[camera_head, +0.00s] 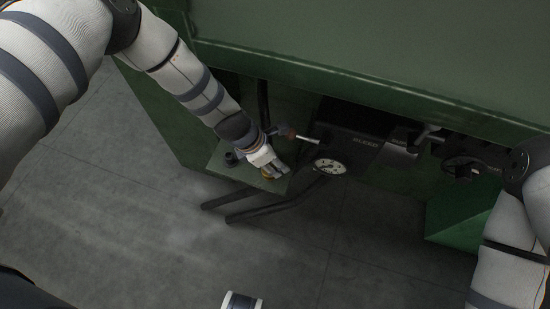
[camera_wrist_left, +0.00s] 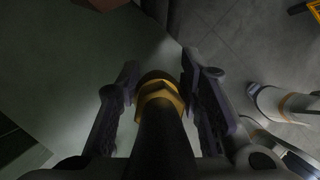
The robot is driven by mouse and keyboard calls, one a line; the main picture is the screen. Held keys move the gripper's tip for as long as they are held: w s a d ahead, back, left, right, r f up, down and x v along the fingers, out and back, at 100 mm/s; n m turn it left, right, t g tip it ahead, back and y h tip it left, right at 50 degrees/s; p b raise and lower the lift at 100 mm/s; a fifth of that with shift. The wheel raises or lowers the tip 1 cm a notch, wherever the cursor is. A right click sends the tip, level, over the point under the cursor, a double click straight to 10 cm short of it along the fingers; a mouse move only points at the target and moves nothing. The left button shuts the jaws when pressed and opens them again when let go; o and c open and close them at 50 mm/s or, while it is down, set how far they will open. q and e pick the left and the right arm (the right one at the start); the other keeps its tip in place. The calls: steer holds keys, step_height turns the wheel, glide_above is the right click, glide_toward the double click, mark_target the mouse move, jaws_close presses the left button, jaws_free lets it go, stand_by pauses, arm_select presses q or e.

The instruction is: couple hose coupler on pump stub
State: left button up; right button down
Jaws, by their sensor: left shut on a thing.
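My left gripper (camera_head: 273,172) reaches down over a green ledge under the green housing. In the left wrist view its two dark fingers (camera_wrist_left: 162,100) stand on either side of the brass hose coupler (camera_wrist_left: 160,94), shut on it. A black hose (camera_wrist_left: 163,140) runs from the coupler toward the camera. A bit of the brass (camera_head: 267,174) shows beside the gripper in the head view. I cannot clearly make out the pump stub. My right gripper (camera_head: 462,168) is at the right below the housing edge; its finger opening is unclear.
A round white gauge (camera_head: 330,166) sits beside a dark box marked BLEED (camera_head: 352,146). A short black fitting (camera_head: 231,158) stands on the green ledge (camera_head: 222,169). Dark bars stick out low over the grey floor (camera_head: 150,235). The green housing (camera_head: 370,45) overhangs the area.

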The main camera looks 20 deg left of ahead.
arm_select(q)
steer(key=shift+f+b, duration=0.45)
steer(key=shift+f, duration=0.35)
arm_select(e)
steer(key=shift+s+f, duration=0.3)
steer(key=shift+f, duration=0.2)
arm_select(q)
steer(key=o, duration=1.3)
steer(key=v, duration=1.2)
steer(key=s+a+r+m+g+y+p, duration=0.1)
steer(key=s+a+m+p, duration=0.1)
steer(key=s+m, duration=0.6)
steer(key=s+a+r+m+g+y+p, duration=0.1)
steer(key=s+a+m+g+p, duration=0.1)
steer(key=s+m, duration=0.7)
steer(key=s+a+r+m+g+y+p, duration=0.1)
steer(key=s+m, duration=0.7)
steer(key=s, duration=1)
steer(key=shift+s+a+r+m+g+y+p, duration=0.15)
steer(key=shift+a+r+g+y+p, duration=0.1)
steer(key=shift+a+p, duration=0.5)
steer(key=shift+s+a+r+m+g+y+p, duration=0.15)
steer(key=shift+a+g+p, duration=0.15)
steer(key=shift+p, duration=0.7)
arm_select(e)
steer(key=w+r+t, duration=0.3)
steer(key=w+r, duration=0.5)
steer(key=r, duration=0.1)
steer(key=shift+r, duration=0.2)
